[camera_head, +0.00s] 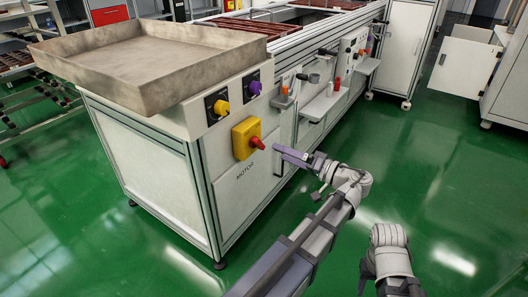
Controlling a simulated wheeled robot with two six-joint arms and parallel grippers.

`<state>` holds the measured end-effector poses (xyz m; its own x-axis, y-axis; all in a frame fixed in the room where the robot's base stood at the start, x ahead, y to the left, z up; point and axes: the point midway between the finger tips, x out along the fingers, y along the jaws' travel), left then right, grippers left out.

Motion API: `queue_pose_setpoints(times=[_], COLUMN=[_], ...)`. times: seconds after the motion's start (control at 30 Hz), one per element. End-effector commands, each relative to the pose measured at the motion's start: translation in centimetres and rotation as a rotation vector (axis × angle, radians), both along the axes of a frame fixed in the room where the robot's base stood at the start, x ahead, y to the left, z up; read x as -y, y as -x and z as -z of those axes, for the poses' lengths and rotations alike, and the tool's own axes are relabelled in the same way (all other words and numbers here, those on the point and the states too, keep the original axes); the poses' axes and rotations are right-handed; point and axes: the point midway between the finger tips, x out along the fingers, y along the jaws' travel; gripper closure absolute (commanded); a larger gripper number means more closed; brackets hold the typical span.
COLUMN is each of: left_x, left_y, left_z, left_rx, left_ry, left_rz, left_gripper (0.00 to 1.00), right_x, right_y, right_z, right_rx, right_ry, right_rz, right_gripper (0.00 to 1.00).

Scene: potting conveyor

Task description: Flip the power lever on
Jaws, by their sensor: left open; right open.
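A yellow switch box (245,138) with a red lever (257,143) is mounted on the side panel of the conveyor, above the label MOTOR. The red lever sticks out to the right, toward my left gripper. My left gripper (280,151) is open and empty, its fingertips just right of the lever. In this view a small gap shows between them, and I see no contact. My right gripper (367,272) is at the lower right, far from the lever; its fingers are mostly hidden and hard to make out.
A yellow knob (221,107) and a purple knob (255,88) sit above the switch box. A large grey tray (150,98) overhangs the conveyor's near corner. Small shelves with bottles (331,88) project from the panel further right. The green floor (440,190) is clear at right.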

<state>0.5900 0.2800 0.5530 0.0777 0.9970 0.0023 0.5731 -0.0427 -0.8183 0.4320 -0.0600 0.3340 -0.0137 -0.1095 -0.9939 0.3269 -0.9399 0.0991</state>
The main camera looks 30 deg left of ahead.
Motion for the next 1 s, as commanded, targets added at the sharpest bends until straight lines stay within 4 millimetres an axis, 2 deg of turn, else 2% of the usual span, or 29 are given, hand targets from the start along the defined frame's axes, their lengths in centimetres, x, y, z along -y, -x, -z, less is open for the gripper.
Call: queue_pose_setpoints(times=[0.13, 0.4, 0.53, 0.73, 1.0], left_x=[-1.2, -5.4, -6.8, -7.7, -7.7], left_y=[0.0, -0.3, -0.5, -0.6, -0.6], left_z=[-0.1, 0.0, 0.0, 0.0, 0.0], left_rx=[-0.001, -0.001, -0.001, -0.001, -0.001], left_ry=[0.0, 0.002, 0.002, 0.002, 0.002], left_rz=[-0.001, -0.003, -0.002, 0.0, 0.0], left_gripper=[0.0, 0.0, 0.0, 0.0, 0.02], right_x=[0.0, 0.0, 0.0, 0.0, 0.0], right_y=[0.0, 0.0, 0.0, 0.0, 0.0], right_z=[-0.1, -0.1, -0.1, -0.1, -0.1], right_rx=[0.0, 0.0, 0.0, 0.0, 0.0], right_ry=[0.0, 0.0, 0.0, 0.0, 0.0], right_rz=[0.0, 0.0, 0.0, 0.0, 0.0], right_gripper=[0.5, 0.5, 0.5, 0.5, 0.5])
